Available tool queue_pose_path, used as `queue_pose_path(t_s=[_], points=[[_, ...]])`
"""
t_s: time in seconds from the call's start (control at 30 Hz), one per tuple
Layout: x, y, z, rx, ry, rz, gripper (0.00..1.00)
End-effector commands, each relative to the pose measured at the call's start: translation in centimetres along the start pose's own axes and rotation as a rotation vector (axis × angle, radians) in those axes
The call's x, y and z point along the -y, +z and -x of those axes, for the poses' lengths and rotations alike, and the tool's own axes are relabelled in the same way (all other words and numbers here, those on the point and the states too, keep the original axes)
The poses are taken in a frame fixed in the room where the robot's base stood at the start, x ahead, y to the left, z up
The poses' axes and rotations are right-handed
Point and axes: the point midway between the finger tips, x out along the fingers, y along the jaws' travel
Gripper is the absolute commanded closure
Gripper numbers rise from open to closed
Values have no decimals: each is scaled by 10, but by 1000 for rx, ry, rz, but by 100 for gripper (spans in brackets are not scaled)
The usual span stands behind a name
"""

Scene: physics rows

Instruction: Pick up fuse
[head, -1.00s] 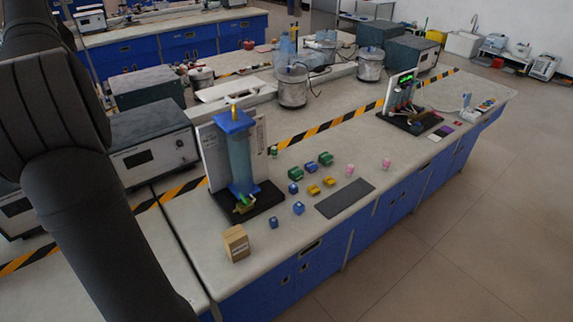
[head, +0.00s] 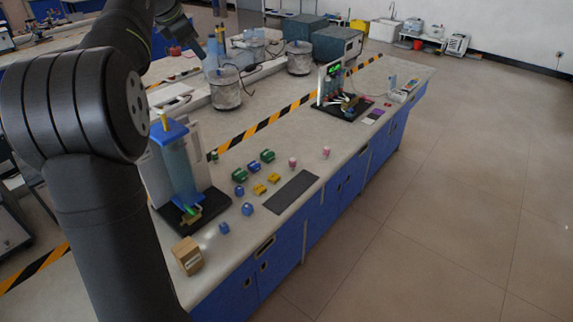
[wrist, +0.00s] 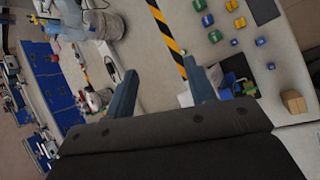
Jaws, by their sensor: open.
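I cannot tell which item is the fuse. Small parts lie on the grey bench top (head: 345,142): blue pieces (head: 248,209), green pieces (head: 239,175), yellow pieces (head: 260,190) and two pink pieces (head: 326,153). Blue, green and yellow pieces also show at the upper right of the wrist view, such as a yellow one (wrist: 231,6). My gripper (wrist: 161,68) is open and empty, its two fingers wide apart. It is raised above the bench, away from the small parts.
A blue-topped column stand (head: 178,165) and a cardboard box (head: 187,256) stand at the near left. A dark flat mat (head: 292,192) lies by the front edge. A board with coloured parts (head: 345,108) stands farther right. Metal pots (head: 226,92) stand at the back.

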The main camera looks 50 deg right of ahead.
Motion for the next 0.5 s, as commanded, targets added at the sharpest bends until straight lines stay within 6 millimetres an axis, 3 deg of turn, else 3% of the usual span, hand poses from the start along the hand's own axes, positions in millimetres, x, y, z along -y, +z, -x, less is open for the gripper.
queue_pose_path(t_s=[0.03,0.1,0.4,0.5], points=[[14,30,-9,41,-20,59,50],[30,63,-18,89,-44,151,50],[96,169,-39,220,-181,475,50],[105,146,-64,211,-174,474,50]])
